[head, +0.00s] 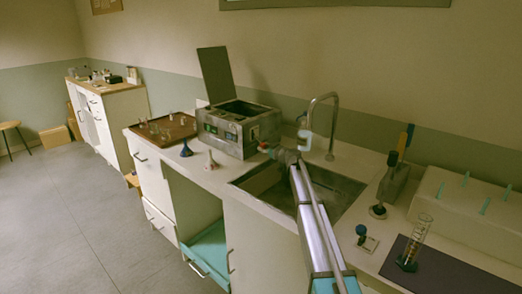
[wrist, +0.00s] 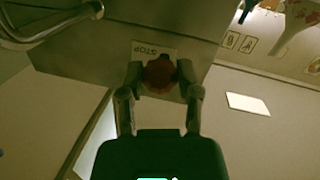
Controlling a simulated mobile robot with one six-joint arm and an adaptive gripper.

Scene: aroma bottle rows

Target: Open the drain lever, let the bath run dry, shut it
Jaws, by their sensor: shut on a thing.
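The bath (head: 236,140) is a metal box on the counter with its lid (head: 215,75) raised; its water level is hidden. My gripper (head: 268,148) is at the bath's right end, beside the sink. In the wrist view my gripper (wrist: 160,72) is shut on a round red knob (wrist: 159,78), with a finger on each side. The knob is at the bath's metal wall (wrist: 100,40), right by a label (wrist: 154,50) reading STOP. I cannot tell whether this knob is the drain lever's end; no lever shaft shows.
The sink (head: 245,186) with its curved tap (head: 334,118) lies under my arm. A measuring cylinder (head: 413,243) stands on a dark mat at right.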

